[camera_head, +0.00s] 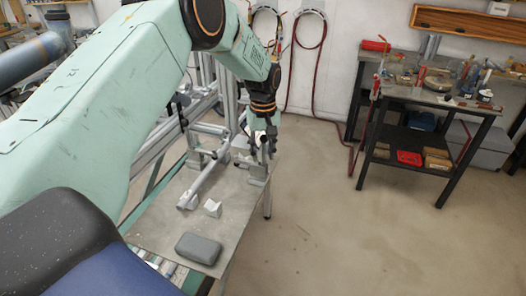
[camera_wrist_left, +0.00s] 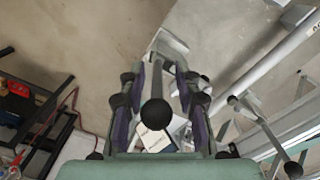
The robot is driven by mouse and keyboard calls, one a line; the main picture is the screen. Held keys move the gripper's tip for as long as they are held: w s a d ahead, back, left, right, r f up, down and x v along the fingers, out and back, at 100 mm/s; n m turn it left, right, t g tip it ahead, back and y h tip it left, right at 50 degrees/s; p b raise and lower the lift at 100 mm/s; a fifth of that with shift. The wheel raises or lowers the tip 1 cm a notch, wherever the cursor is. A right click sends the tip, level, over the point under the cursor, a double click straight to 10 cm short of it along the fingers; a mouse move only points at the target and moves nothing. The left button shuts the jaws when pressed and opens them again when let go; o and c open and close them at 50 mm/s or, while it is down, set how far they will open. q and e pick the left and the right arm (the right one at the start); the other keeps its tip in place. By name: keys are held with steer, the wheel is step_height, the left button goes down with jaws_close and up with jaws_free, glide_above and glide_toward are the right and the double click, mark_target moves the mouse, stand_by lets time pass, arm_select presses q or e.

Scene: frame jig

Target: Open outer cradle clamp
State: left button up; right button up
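My left gripper (camera_head: 264,143) points down over the far right part of the metal jig table (camera_head: 236,190). A pale cradle clamp (camera_head: 258,170) stands just below it, partly hidden by the fingers. In the left wrist view, the two fingers of my left gripper (camera_wrist_left: 162,88) are spread apart. A clamp handle with a round black knob (camera_wrist_left: 156,113) shows between them, with gaps visible; contact cannot be told. More black-knobbed levers (camera_wrist_left: 292,168) show at the lower right. A silver tube (camera_head: 205,178) lies along the jig. My right gripper is not in view.
A grey case (camera_head: 198,248) and a small pale block (camera_head: 212,208) sit on the near table part. An aluminium profile frame (camera_head: 165,135) stands behind the jig at left. A black workbench (camera_head: 428,105) with tools stands at right. The floor between is clear.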

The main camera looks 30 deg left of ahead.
arm_select(q)
steer(key=shift+f, duration=0.35)
steer(key=shift+w+d+f, duration=0.1)
steer(key=shift+d+f, duration=0.05)
steer(key=shift+d, duration=0.1)
steer(key=shift+a, duration=0.25)
steer(key=c, duration=0.4)
steer(key=shift+d, duration=0.15)
jaws_close()
